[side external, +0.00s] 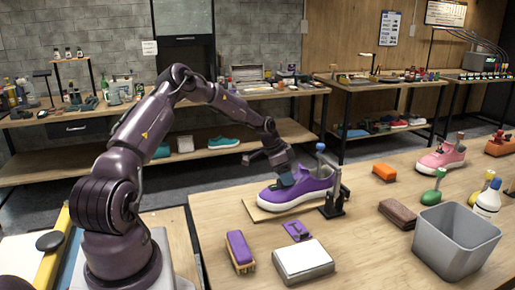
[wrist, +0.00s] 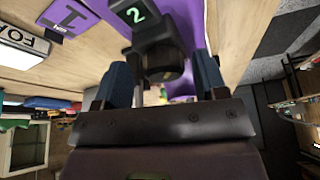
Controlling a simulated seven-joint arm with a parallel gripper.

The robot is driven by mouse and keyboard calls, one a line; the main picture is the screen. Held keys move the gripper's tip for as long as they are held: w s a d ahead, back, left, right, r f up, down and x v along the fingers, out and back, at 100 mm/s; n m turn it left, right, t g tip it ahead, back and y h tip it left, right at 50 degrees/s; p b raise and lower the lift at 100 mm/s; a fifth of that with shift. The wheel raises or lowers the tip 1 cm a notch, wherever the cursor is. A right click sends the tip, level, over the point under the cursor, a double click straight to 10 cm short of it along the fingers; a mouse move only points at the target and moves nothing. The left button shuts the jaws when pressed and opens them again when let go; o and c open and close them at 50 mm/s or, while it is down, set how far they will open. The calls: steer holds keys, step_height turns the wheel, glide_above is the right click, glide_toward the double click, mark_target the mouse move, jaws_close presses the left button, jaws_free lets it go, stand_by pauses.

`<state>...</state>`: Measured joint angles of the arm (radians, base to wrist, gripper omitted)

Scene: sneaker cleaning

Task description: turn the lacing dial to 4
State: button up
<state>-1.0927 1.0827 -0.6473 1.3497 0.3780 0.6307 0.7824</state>
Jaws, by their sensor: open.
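The purple sneaker (side external: 312,186) with a white sole lies on a thin board (side external: 256,212) on the wooden table. My gripper (side external: 284,178) is over the sneaker's left part in the side view. In the wrist view, my gripper (wrist: 162,85) is open, its blue fingers apart. A dark round knob (wrist: 165,68), which looks like the lacing dial, shows between the fingers with a gap on each side; I cannot tell how deep it sits. Next to it a dark display (wrist: 136,13) shows a green 2. Purple sneaker fabric shows behind. The dial is hidden in the side view.
A black clamp stand with a blue ball (side external: 320,146) stands at the sneaker's right end. In front are a purple brush (side external: 240,248), a small purple plate (side external: 297,230) and a white-topped box (side external: 303,260). A grey bin (side external: 455,245) and brown block (side external: 398,212) stand right.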

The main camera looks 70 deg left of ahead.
steer(key=n, duration=0.2)
steer(key=n+y, duration=0.1)
steer(key=n, duration=0.1)
steer(key=shift+d+y, duration=0.15)
steer(key=shift+y, duration=0.15)
steer(key=n+y, duration=0.1)
steer(key=n, duration=0.2)
steer(key=shift+d+n, duration=0.1)
steer(key=shift+n, duration=0.2)
steer(key=v, duration=1.3)
steer(key=s+d+r+n+g, duration=0.1)
steer(key=s+d+r+n, duration=0.2)
steer(key=s+d, duration=0.2)
steer(key=s+d+r+n+g+h, duration=0.1)
steer(key=s+d+r+n, duration=0.2)
steer(key=s+d, duration=0.3)
steer(key=d+r, duration=0.1)
steer(key=d, duration=0.4)
steer(key=shift+n+h, duration=0.3)
